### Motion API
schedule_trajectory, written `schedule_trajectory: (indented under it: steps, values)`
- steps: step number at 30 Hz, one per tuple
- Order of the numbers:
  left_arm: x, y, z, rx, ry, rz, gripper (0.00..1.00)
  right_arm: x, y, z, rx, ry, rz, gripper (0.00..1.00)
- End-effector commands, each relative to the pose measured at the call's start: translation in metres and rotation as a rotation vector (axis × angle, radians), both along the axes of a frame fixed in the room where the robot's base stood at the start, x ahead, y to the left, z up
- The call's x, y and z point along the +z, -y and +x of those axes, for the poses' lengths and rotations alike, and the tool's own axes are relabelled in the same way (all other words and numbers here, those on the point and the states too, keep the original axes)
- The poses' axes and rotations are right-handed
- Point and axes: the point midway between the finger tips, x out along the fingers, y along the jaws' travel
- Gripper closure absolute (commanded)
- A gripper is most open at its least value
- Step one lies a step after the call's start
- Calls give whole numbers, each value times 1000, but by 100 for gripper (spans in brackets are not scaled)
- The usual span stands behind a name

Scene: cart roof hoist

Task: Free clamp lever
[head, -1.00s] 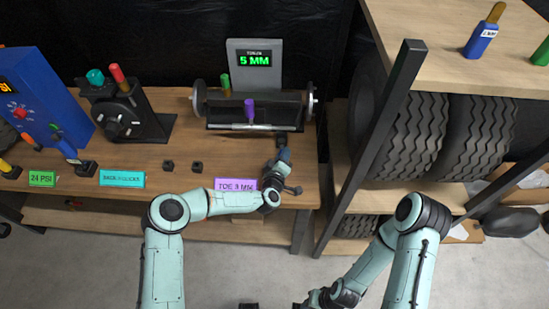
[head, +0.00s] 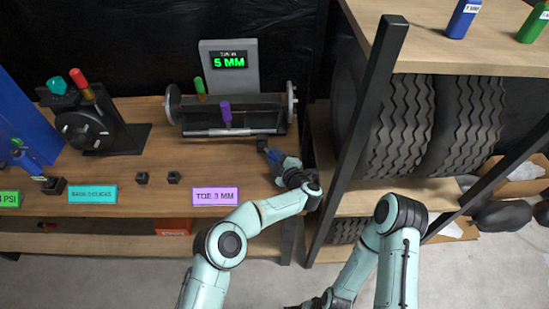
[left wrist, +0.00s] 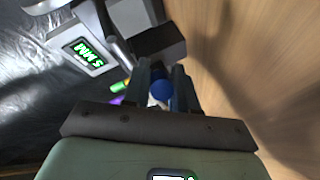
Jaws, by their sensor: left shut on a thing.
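The toe rig (head: 262,103) stands at the back of the bench, with a purple-handled lever (head: 226,114) in front and a green-handled one (head: 200,87) behind. Both look upright. I cannot tell which is the clamp lever. My left gripper (head: 269,151) is at the rig's front right, apart from both handles. It is shut on a blue-handled tool (left wrist: 162,91), whose round blue end shows between the fingers in the left wrist view. The fingers hide most of the tool. My right gripper (head: 322,302) is low at the bottom edge, its fingers unclear.
A display reading 5 MM (head: 229,62) stands behind the rig. The purple TOE 3 MM label (head: 215,197) lies at the bench front, near two small black blocks (head: 142,178). A shelf post (head: 350,150) and tyres (head: 400,125) stand close on the right.

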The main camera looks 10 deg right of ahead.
Motion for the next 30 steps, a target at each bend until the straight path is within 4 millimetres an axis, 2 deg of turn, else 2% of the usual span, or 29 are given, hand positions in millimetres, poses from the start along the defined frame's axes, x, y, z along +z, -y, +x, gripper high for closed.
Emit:
schedule_trajectory:
  steps: [16, 17, 18, 19, 30]
  values:
    - [1, 0, 1, 27, 2, -1, 100, -1, 0, 1, 0, 4, 0, 57]
    - [1, 0, 1, 27, 2, -1, 70, -1, 0, 1, 0, 4, 0, 57]
    - [1, 0, 1, 27, 2, -1, 57, -2, 0, 1, 0, 4, 0, 57]
    - [1, 0, 1, 27, 2, -1, 49, -2, 0, 1, 0, 3, 0, 57]
    - [6, 0, 1, 27, 2, -1, 49, -1, 0, 1, 0, 3, 0, 57]
